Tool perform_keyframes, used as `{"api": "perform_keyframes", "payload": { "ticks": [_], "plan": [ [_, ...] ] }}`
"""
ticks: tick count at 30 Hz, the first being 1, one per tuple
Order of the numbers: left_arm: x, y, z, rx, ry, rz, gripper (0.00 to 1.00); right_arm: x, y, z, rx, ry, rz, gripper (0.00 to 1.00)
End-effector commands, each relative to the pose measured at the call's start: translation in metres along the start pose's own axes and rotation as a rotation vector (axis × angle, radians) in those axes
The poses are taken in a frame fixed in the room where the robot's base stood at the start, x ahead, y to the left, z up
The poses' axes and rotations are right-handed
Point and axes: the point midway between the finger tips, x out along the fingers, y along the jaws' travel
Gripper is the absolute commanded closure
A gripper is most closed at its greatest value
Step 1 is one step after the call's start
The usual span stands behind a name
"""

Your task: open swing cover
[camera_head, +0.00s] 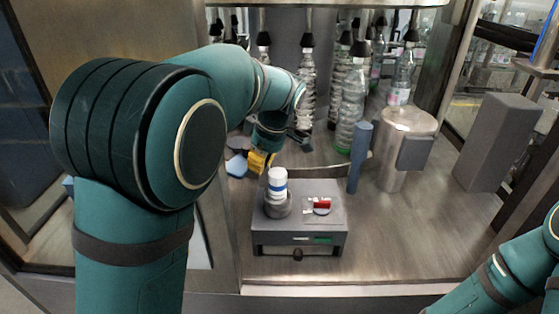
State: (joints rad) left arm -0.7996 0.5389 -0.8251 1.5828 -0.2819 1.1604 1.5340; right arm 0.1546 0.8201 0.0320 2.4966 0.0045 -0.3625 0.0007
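A blue-grey upright bar (360,157) stands on the deck in the middle right, by a thin curved metal strip; it may be the swing cover's handle, but I cannot tell for sure. Right of it is a metal drum (401,170) with a grey block on its side. My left arm reaches in from the left, and my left gripper (262,157) is left of the bar and apart from it. Its fingers are small and partly hidden, so their opening is unclear. My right forearm shows at the lower right; its gripper is out of view.
A grey box (300,228) with a white-and-blue bottle (277,184) and a red switch (322,204) stands at the front. Clear bottles (350,118) hang behind. A tall grey block (497,142) stands at the right. Deck right of the box is clear.

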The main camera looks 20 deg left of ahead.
Motion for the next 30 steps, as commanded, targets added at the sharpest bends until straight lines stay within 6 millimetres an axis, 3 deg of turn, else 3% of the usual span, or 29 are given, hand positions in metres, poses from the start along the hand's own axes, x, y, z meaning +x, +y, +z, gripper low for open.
{"api": "perform_keyframes", "payload": {
  "ticks": [23, 30],
  "plan": [
    [0.002, -0.003, -0.006, -0.003, -0.001, -0.002, 1.0, -0.001, 0.0, 0.0, 0.0, 0.0, 0.0, 0.53],
    [-0.02, -0.002, -0.006, -0.002, -0.001, 0.002, 1.0, -0.001, 0.0, 0.0, 0.0, 0.0, 0.0, 0.53]
  ]
}}
